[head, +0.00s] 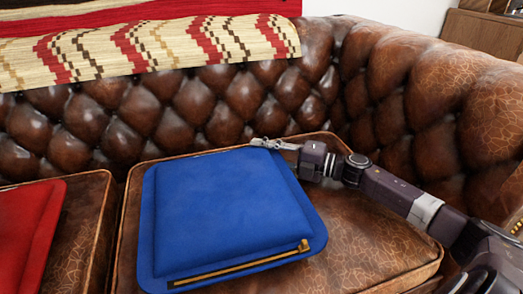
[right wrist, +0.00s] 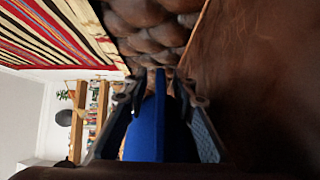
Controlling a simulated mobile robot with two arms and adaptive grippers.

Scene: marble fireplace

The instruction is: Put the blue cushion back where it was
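The blue cushion (head: 225,210) lies on the brown leather seat cushion (head: 380,255) of the sofa, with a gold zip along its front edge. My right gripper (head: 265,143) is at the cushion's back edge in the head view. In the right wrist view, my right gripper (right wrist: 160,88) has its fingers apart, one on each side of the blue cushion (right wrist: 150,135). The cushion's edge shows between them; firm contact cannot be made out. My left gripper is not in view.
The tufted sofa back (head: 190,115) rises behind the cushion, and the sofa arm (head: 430,95) stands at the right. A red cushion (head: 25,225) lies at the left. A striped blanket (head: 160,45) hangs over the back. Shelves (right wrist: 92,115) show in the right wrist view.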

